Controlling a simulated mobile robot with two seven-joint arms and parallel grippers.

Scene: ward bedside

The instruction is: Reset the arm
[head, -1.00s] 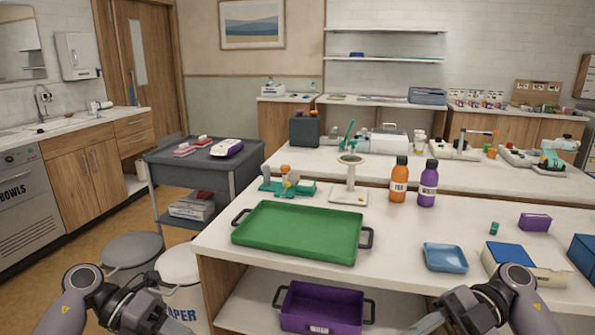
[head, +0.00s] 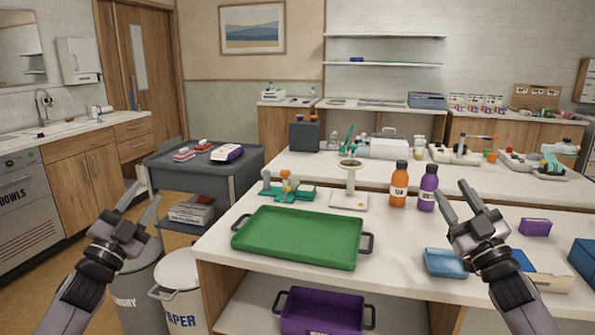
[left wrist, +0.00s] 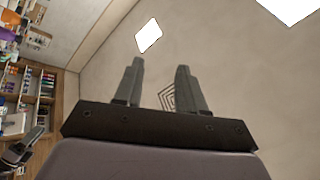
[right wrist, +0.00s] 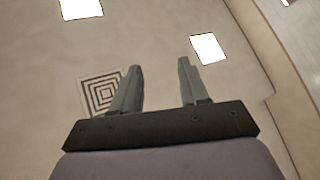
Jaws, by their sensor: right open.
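My left gripper (head: 143,202) is raised at the lower left of the head view, in front of the bins and the grey cart. Its fingers point up and stand apart with nothing between them; the left wrist view shows the same empty gap (left wrist: 159,67). My right gripper (head: 454,192) is raised over the right part of the front counter, fingers up and apart. The right wrist view shows it empty (right wrist: 160,65). Both wrist cameras look up at the ceiling. My right arm partly hides the blue tray (head: 440,262) and the blue-and-cream box behind it.
The front counter (head: 400,228) holds a green tray (head: 300,238), an orange bottle (head: 398,186) and a purple bottle (head: 427,187). A purple bin (head: 322,311) sits on the shelf below. A grey cart (head: 205,172) and two bins (head: 180,290) stand at left.

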